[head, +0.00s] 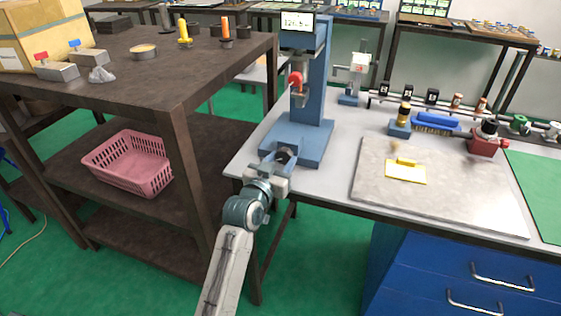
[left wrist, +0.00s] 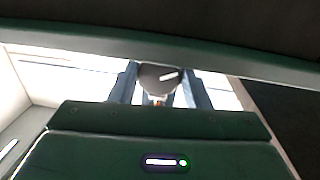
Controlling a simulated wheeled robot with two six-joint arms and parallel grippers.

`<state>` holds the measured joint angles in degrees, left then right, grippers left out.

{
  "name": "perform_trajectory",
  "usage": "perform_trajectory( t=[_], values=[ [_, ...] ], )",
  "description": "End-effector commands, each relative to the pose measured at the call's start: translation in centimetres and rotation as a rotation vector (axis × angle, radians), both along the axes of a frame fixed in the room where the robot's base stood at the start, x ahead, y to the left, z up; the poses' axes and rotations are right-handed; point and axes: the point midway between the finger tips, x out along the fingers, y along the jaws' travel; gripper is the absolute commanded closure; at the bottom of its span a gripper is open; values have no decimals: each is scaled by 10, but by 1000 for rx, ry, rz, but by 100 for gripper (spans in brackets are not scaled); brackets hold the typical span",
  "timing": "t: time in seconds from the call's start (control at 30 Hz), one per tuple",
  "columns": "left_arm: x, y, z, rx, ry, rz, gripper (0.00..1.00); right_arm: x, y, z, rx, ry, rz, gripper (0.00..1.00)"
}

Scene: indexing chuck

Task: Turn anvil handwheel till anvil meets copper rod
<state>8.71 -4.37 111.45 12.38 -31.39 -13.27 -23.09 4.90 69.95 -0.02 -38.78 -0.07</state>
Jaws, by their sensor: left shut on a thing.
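A blue bench instrument (head: 312,85) with a lit display stands at the table's left end; its base plate is at the front. My left gripper (head: 284,160) reaches over the front of this base and is shut on a dark round part, which looks like the anvil handwheel. In the left wrist view, the handwheel (left wrist: 158,78) is a grey disc with a white mark between my two bluish fingers. A small orange spot shows just below it; I cannot tell what it is. My right gripper is out of view.
A dark shelf rack (head: 150,80) stands close on the left, with a pink basket (head: 128,163) on its middle shelf. A grey mat (head: 440,195) with a yellow block lies to the right. A red-based device (head: 486,140) stands beyond it.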

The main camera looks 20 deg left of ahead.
Motion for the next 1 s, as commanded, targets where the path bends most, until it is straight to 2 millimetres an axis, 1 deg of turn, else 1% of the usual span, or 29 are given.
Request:
perform_trajectory(
  t=[0.17,0.27,0.47,0.7,1.0],
  values=[
    [0,0,1,75,-2,0,80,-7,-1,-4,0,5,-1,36],
    [0,0,2,144,-4,-1,80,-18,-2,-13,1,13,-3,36],
    [0,1,3,319,-10,-1,80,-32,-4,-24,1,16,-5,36],
    [0,1,4,542,-17,-2,80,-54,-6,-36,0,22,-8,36],
    [0,1,4,764,-26,-1,80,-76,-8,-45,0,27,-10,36]
  ],
)
